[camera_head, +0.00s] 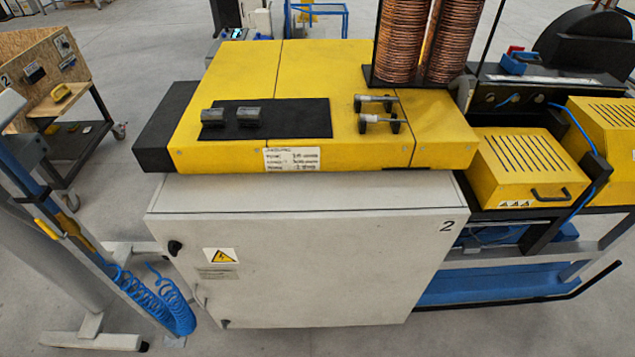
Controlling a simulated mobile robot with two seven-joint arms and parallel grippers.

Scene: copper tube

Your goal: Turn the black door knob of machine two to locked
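Machine two is a light grey cabinet (330,255) with a yellow top (235,105). The number 2 is printed at the upper right of its door. The black door knob (175,247) sits near the left edge of the door, left of a yellow warning triangle (221,255). The knob is small here, and I cannot tell which setting it points to. A pale handle (200,297) shows lower on the same door edge. Neither of my grippers is in view.
A grey post with a coiled blue hose (165,300) stands close left of the cabinet. A wooden cart (60,80) is farther left. Copper coils (425,40) stand on the machine's top. A yellow vented box (525,165) and blue shelf (490,283) adjoin at right.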

